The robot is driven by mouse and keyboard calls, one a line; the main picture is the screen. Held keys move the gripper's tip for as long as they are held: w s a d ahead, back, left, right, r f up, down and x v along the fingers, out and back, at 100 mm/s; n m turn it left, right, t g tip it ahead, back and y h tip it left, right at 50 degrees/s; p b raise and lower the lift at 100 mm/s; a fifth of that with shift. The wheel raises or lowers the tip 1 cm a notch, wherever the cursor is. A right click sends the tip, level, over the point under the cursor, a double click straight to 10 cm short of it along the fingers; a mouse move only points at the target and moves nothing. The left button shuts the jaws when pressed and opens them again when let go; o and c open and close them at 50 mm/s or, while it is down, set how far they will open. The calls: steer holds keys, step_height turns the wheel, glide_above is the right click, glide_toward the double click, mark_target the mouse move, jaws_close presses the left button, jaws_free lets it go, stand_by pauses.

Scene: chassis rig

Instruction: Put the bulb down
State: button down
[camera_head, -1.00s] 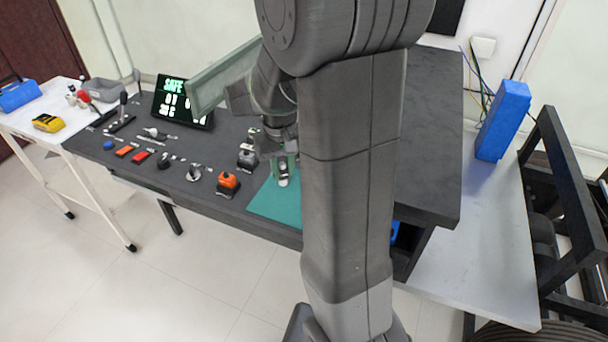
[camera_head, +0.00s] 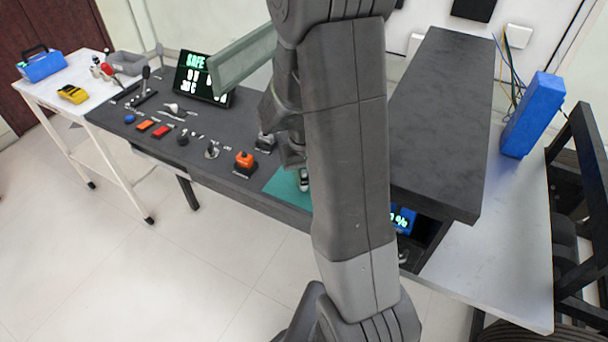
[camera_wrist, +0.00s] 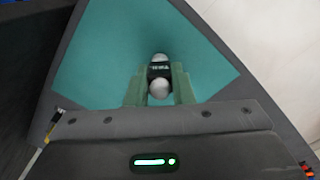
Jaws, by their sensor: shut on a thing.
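The bulb (camera_wrist: 159,89) shows in the wrist view as a whitish rounded thing with a dark lettered band across it. My gripper (camera_wrist: 160,82) is shut on it, with a green finger on each side. Behind it lies the teal mat (camera_wrist: 95,60) on the dark bench. I cannot tell whether the bulb touches the mat. In the head view my arm hides most of the gripper, and only a small pale part of the held bulb (camera_head: 304,180) shows over the mat (camera_head: 285,186).
A white cart (camera_head: 85,88) stands at far left.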

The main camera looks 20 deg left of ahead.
steer(key=shift+f, duration=0.2)
steer(key=c, duration=1.3)
jaws_free()
steer(key=shift+r, duration=0.1)
steer(key=shift+o, duration=0.2)
step_height(320, 180, up, 12)
steer(key=shift+r, duration=0.2)
steer(key=shift+f, duration=0.1)
